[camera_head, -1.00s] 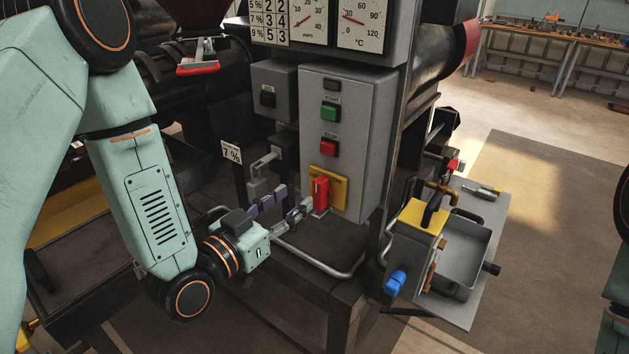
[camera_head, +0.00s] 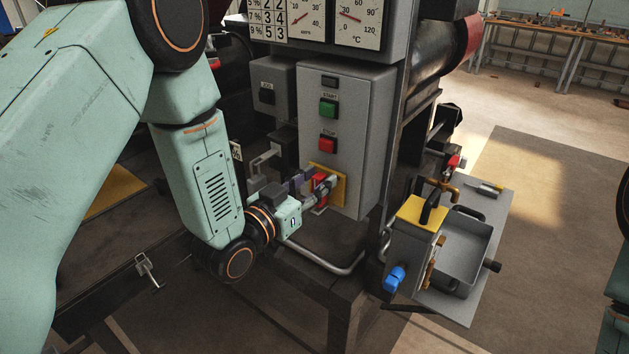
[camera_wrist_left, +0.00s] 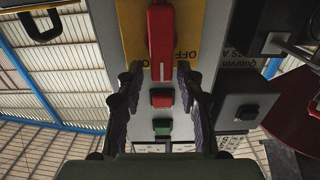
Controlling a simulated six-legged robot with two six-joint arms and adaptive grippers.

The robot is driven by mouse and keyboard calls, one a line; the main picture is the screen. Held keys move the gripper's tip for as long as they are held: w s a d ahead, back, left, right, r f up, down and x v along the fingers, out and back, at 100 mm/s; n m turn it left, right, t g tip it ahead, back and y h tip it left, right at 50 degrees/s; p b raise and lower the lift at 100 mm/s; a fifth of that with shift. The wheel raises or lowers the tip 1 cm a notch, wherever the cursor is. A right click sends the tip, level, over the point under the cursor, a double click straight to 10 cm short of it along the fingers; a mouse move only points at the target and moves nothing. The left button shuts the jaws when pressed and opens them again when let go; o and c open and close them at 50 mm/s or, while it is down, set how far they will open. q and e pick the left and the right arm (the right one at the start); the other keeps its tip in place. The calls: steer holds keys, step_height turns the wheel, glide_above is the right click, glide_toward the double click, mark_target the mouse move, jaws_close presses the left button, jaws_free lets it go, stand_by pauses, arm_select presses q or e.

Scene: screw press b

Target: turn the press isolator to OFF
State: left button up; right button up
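The isolator is a red handle (camera_wrist_left: 161,42) on a yellow plate (camera_wrist_left: 132,25) low on the grey press cabinet (camera_head: 345,120). In the left wrist view the handle runs straight up and down the picture, with partly hidden "OFF" lettering to its right. My left gripper (camera_head: 326,186) is at the isolator and covers part of the handle in the head view. In the left wrist view its two fingers (camera_wrist_left: 160,77) are apart, one on each side of the handle's line, with gaps visible. Contact is not visible. My right gripper is out of view.
A green START button (camera_head: 328,108) and a red STOP button (camera_head: 327,144) sit above the isolator. A bent grey rail (camera_head: 325,264) runs below the cabinet. A grey tray (camera_head: 468,250) and a yellow-topped box (camera_head: 421,213) stand to the right.

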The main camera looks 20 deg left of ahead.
arm_select(q)
steer(key=shift+s+a, duration=0.1)
steer(key=shift+a, duration=0.1)
steer(key=shift+c, duration=1.4)
steer(key=shift+r, duration=0.1)
jaws_close()
steer(key=shift+n, duration=0.3)
steer(key=n, duration=0.2)
steer(key=a+n, duration=0.1)
steer(key=shift+w+a+n, duration=0.1)
steer(key=shift+w+n, duration=0.15)
steer(key=shift+n, duration=0.15)
steer(key=shift+w+a+f+n+b, duration=0.15)
steer(key=shift+a+f+n+b, duration=0.35)
steer(key=shift+n, duration=1.75)
steer(key=shift+w+a+f+n+b, duration=0.2)
steer(key=shift+f+n, duration=0.35)
steer(key=shift+n, duration=1.65)
steer(key=shift+w+a+f+n+b, duration=0.1)
steer(key=shift+a+f+n+b, duration=0.3)
steer(key=shift+n, duration=1.85)
steer(key=shift+d+f, duration=0.15)
steer(key=shift+f, duration=0.05)
